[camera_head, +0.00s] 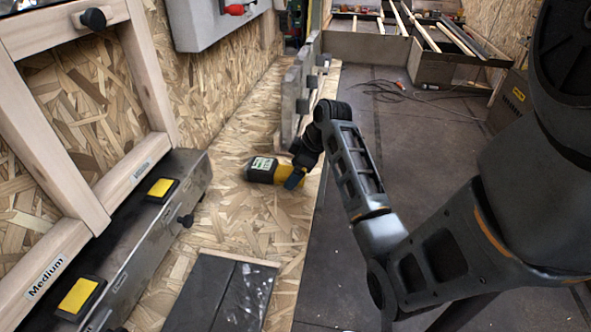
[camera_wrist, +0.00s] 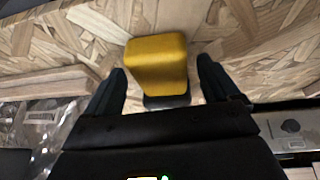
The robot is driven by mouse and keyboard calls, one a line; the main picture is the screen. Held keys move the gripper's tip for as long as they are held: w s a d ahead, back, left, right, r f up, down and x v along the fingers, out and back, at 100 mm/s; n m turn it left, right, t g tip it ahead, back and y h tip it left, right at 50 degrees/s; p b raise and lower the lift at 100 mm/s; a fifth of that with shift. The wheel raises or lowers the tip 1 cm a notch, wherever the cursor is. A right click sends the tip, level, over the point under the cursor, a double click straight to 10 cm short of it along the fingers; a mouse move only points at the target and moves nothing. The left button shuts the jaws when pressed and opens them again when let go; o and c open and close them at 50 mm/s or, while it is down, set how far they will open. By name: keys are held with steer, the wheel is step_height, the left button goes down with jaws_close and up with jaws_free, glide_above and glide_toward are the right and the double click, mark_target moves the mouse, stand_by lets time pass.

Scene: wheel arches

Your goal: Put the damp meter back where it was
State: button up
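The damp meter is most likely the yellow device with a black end and a pale label or screen (camera_head: 264,169); it rests on the chipboard bench. In the wrist view its yellow body (camera_wrist: 157,66) is between the two fingers of my gripper (camera_wrist: 161,70), with a visible gap on each side. A dark part shows below the yellow body. In the head view my gripper (camera_head: 296,177) is at the meter's right end, and its fingers partly hide it. My gripper is open, and I see no finger pressing on the meter.
A metal ledge (camera_head: 150,240) with yellow-and-black pieces (camera_head: 161,188) and a "Medium" label runs along the left under a wooden frame (camera_head: 40,165). A dark panel (camera_head: 215,295) lies at the front of the bench (camera_head: 245,215). Grey upright plates (camera_head: 291,105) stand behind the meter.

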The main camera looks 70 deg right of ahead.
steer(key=shift+r, duration=0.1)
steer(key=v, duration=1.2)
